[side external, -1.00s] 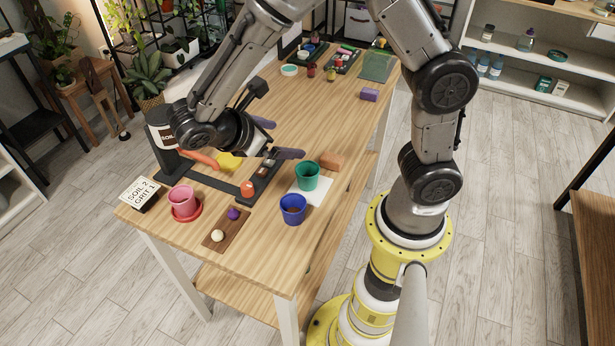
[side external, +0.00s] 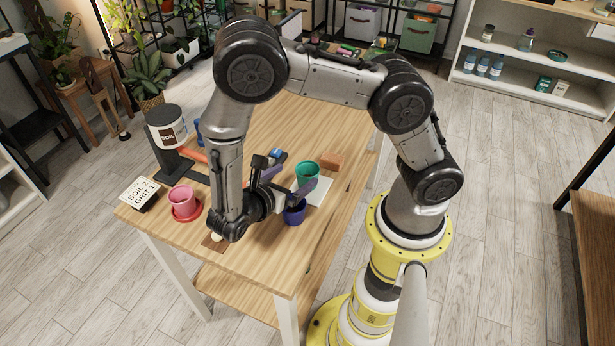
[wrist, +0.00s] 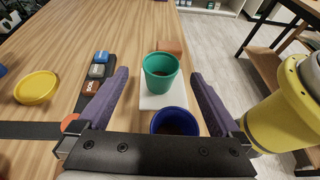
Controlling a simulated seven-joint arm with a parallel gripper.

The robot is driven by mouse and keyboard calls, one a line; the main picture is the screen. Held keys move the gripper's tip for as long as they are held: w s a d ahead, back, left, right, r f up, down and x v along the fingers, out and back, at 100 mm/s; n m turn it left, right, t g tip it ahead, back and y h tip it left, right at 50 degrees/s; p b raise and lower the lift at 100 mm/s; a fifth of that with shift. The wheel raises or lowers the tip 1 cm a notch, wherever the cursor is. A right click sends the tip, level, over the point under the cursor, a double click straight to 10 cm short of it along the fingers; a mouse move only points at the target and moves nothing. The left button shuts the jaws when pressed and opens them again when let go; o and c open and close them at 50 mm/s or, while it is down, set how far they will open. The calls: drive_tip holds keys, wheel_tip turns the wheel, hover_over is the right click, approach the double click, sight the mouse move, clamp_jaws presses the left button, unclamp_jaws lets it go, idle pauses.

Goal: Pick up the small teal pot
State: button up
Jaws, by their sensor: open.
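The small teal pot (side external: 307,173) stands upright on a white square (side external: 320,190) near the right edge of the wooden table. In the wrist view the teal pot (wrist: 161,70) is just beyond the fingertips, roughly centred between them. My gripper (side external: 290,182) is open and empty, with purple fingers pointing toward the pot. In the wrist view the fingers of my gripper (wrist: 160,82) spread to either side, apart from the pot. A blue pot (wrist: 175,122) with dark contents sits nearer, between the fingers and partly hidden by the gripper body.
A terracotta-coloured block (side external: 331,162) stands behind the teal pot. A pink pot in a red saucer (side external: 186,213), a sign (side external: 143,193) and a soil container (side external: 166,127) stand farther left.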

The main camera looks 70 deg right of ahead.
sight(313, 162)
drive_tip(key=shift+f+x, duration=0.15)
drive_tip(key=shift+x, duration=1.3)
drive_tip(key=shift+f+x, duration=0.1)
drive_tip(key=shift+x, duration=1.4)
drive_tip(key=shift+s+a, duration=0.1)
drive_tip(key=shift+a, duration=0.05)
drive_tip(key=shift+c, duration=0.3)
drive_tip(key=c, duration=1.2)
drive_tip(key=shift+r, duration=0.1)
drive_tip(key=shift+c, duration=0.2)
drive_tip(key=shift+r, duration=0.6)
drive_tip(key=s+a+r, duration=0.3)
drive_tip(key=s+r, duration=0.8)
drive_tip(key=s, duration=0.2)
drive_tip(key=shift+s+r, duration=0.3)
